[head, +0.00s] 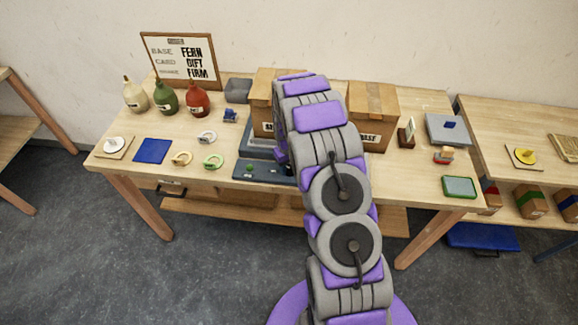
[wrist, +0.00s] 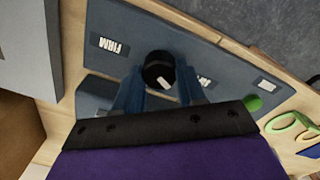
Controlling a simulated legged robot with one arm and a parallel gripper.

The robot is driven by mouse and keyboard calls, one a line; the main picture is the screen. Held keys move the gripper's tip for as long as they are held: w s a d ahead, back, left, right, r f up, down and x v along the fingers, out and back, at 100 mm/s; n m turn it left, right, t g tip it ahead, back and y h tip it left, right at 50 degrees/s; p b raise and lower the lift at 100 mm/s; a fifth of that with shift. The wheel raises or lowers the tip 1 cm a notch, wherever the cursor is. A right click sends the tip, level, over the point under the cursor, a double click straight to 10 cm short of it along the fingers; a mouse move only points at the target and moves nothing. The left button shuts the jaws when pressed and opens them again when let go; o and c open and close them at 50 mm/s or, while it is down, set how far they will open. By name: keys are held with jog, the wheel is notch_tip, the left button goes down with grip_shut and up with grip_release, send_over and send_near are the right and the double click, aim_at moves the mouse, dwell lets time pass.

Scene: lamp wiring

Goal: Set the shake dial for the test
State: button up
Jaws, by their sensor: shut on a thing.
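The shake dial (wrist: 158,68) is a round black knob with a white mark on a dark blue-grey panel (wrist: 200,52). My gripper (wrist: 160,82) is shut on the dial, one blue finger on each side of it. The white mark lies on the side of the knob towards my gripper; I cannot tell which setting it points at. A label reading FIRM (wrist: 112,45) is left of the dial, and another label (wrist: 204,81) is partly hidden by a finger. In the head view the panel (head: 250,175) shows at the table's front edge; my arm hides the dial.
A sign (head: 181,60) reads FERN, GIFT, FIRM. A green button (wrist: 252,104) is on the panel. Cardboard boxes (head: 373,105) stand behind my arm. Bottles (head: 165,98), rings (head: 207,137) and a blue mat (head: 152,151) are to the left.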

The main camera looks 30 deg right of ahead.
aim_at(288, 168)
dwell(0.3)
jog(key=o, duration=1.1)
jog(key=shift+c, duration=0.2)
notch_tip(288, 168, up, 17)
jog(key=p, duration=0.1)
jog(key=shift+a, duration=0.15)
jog(key=shift+w+r, duration=0.1)
jog(key=shift+r, duration=0.05)
